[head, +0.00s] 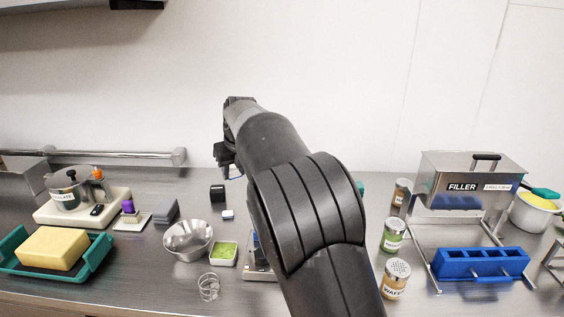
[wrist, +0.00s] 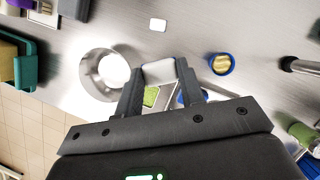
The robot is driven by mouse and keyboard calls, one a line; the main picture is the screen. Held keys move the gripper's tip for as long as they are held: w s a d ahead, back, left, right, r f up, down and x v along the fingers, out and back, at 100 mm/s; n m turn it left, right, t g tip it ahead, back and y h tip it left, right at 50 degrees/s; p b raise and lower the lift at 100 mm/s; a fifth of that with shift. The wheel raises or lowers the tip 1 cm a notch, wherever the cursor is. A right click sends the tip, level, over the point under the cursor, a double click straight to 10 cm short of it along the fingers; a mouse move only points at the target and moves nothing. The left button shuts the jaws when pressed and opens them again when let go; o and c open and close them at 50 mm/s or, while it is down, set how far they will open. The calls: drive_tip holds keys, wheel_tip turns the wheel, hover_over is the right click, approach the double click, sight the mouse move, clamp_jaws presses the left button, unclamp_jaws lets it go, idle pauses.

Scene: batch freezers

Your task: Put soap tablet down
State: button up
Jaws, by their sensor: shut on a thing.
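My gripper (wrist: 160,74) is shut on a pale, white-grey soap tablet (wrist: 160,70), which sits between the fingertips in the wrist view. In the head view my gripper (head: 228,165) is raised above the back of the counter, and the tablet in it is mostly hidden by my arm. A second small white tablet (wrist: 158,24) lies apart on the steel counter in the wrist view.
A metal bowl (head: 188,240) and a small dish of green stuff (head: 223,253) stand in front. A black block (head: 217,193) stands near the white piece. A teal tray (head: 75,268) with a yellow block is at left. Jars (head: 393,234) and a filler box (head: 470,180) are at right.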

drive_tip(key=s+a+n, duration=0.2)
drive_tip(key=s+a, duration=0.8)
drive_tip(key=a, duration=0.3)
approach(188, 233)
drive_tip(key=shift+y, duration=0.4)
drive_tip(key=shift+s+d+f, duration=0.1)
drive_tip(key=shift+s+f, duration=0.25)
drive_tip(key=shift+f, duration=0.4)
drive_tip(key=shift+s+d+f, duration=0.1)
drive_tip(key=shift+s+f, duration=0.25)
drive_tip(key=shift+f, duration=0.35)
drive_tip(key=shift+s+d+f, duration=0.1)
drive_tip(key=shift+s+f, duration=0.2)
drive_tip(key=shift+f, duration=0.45)
drive_tip(key=o, duration=1)
drive_tip(key=shift+o, duration=0.2)
